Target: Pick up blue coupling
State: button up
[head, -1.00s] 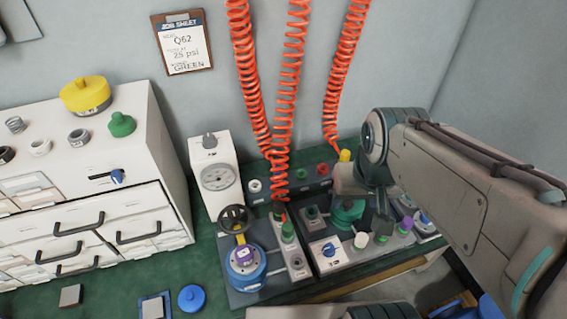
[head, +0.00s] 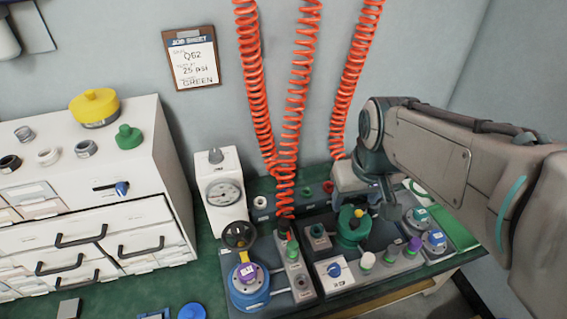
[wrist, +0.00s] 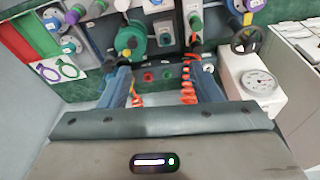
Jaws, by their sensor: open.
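No part is plainly a blue coupling, so I cannot tell which one it is. Blue parts in the head view are a blue round housing (head: 248,294) under a purple cap, a blue-rimmed round piece (head: 435,240) at the fixture's right, and a flat blue disc (head: 192,312) at the front edge. My gripper (head: 386,204) hangs over the right fixture, beside the teal pot (head: 350,232). In the wrist view my gripper (wrist: 163,76) has its fingers wide apart. Orange hose shows by both fingers, and nothing is clearly held between them.
Orange coiled hoses (head: 291,100) hang at the back wall. A white gauge box (head: 221,188) and black handwheel (head: 238,235) stand left of the fixtures. Several small capped posts, including a purple-topped one (head: 414,246), line the right fixture. A white drawer cabinet (head: 80,190) fills the left.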

jog(key=w+a+f+n+g+b, duration=0.15)
jog(key=w+n, duration=0.25)
jog(key=w, duration=0.4)
jog(key=w+a+f+n+b, duration=0.3)
jog(key=w, duration=0.4)
jog(key=n+g+b, duration=0.1)
jog(key=n+b, duration=0.5)
jog(key=n, duration=0.2)
send_over(284, 186)
jog(key=f, duration=2)
jog(key=shift+s, duration=0.2)
jog(key=shift+w+f, duration=0.15)
jog(key=shift+f, duration=1.25)
jog(key=shift+w+f, duration=0.1)
jog(key=shift+f, duration=1.25)
jog(key=c, duration=1.1)
